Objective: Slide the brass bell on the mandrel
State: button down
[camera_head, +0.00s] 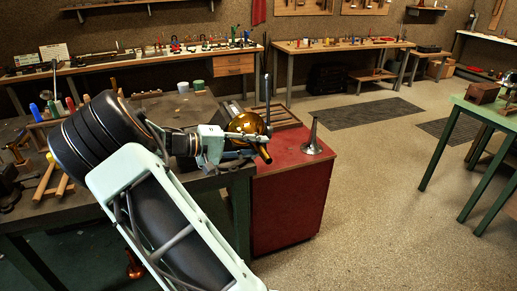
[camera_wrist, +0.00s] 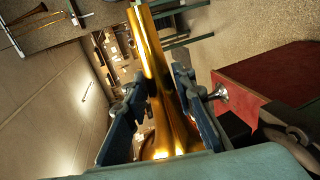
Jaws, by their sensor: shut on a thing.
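The brass bell (camera_head: 246,123) is golden and tilted, its wide end up and a narrow end pointing down to the right in the head view. My gripper (camera_head: 243,137) is shut on it. In the wrist view, the bell (camera_wrist: 168,85) runs lengthwise between my two fingers (camera_wrist: 160,105), its flare near the palm. A tapered steel piece with a flared foot, which looks like the mandrel (camera_head: 312,138), stands upright on the red cabinet, right of the bell and apart from it. It also shows in the wrist view (camera_wrist: 219,92), partly hidden by a finger.
The red cabinet (camera_head: 290,205) stands beside the dark workbench (camera_head: 205,180). An upright steel rod (camera_head: 267,98) and a slatted wooden rack (camera_head: 284,117) are just behind the bell. Tools with coloured handles (camera_head: 52,108) are at the left. The floor right of the cabinet is clear.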

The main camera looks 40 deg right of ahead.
jog(key=shift+w+d, duration=0.15)
jog(key=shift+w, duration=0.45)
jog(key=shift+w+d, duration=0.15)
jog(key=shift+w, duration=0.4)
jog(key=c, duration=1.5)
grip_release()
jog(key=shift+c, duration=0.2)
jog(key=shift+a, duration=0.1)
jog(key=v, duration=1.2)
